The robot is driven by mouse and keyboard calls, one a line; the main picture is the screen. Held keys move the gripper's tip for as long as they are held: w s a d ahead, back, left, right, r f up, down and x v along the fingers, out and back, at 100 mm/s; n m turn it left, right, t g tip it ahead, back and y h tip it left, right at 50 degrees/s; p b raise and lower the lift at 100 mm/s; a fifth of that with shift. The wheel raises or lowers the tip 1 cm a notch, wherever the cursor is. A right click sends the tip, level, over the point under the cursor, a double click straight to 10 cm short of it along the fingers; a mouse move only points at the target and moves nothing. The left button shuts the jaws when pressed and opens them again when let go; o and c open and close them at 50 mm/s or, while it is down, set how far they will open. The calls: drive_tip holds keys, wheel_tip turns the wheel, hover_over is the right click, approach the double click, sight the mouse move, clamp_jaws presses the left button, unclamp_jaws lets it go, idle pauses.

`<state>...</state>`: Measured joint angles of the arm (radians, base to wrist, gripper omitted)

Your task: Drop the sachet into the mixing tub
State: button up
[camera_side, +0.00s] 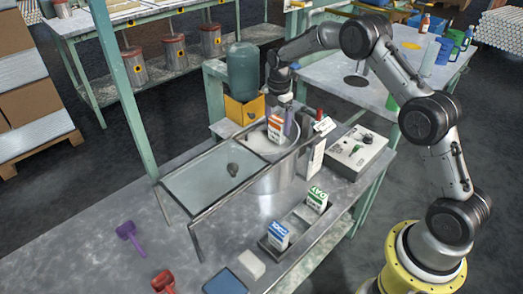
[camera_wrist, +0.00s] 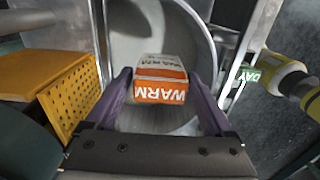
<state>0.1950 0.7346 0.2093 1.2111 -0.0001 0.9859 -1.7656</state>
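The orange-and-white sachet marked WARM (camera_side: 276,128) hangs upright over the open part of the round metal mixing tub (camera_side: 278,182). My gripper (camera_side: 284,122) is shut on it from above. In the wrist view the sachet (camera_wrist: 162,80) sits between the two purple fingers of my gripper (camera_wrist: 161,78), with the tub's pale inner wall (camera_wrist: 150,35) behind and around it. A whitish surface shows inside the tub in the side view. The sachet's lower end is hard to place exactly against the rim.
A framed glass panel (camera_side: 212,178) lies left of the tub opening. A control box (camera_side: 357,152) is to the right; a yellow box (camera_side: 244,110) with a green container is behind.

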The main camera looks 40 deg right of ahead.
drive_tip(key=shift+o, duration=0.6)
wheel_tip(320, 180, up, 14)
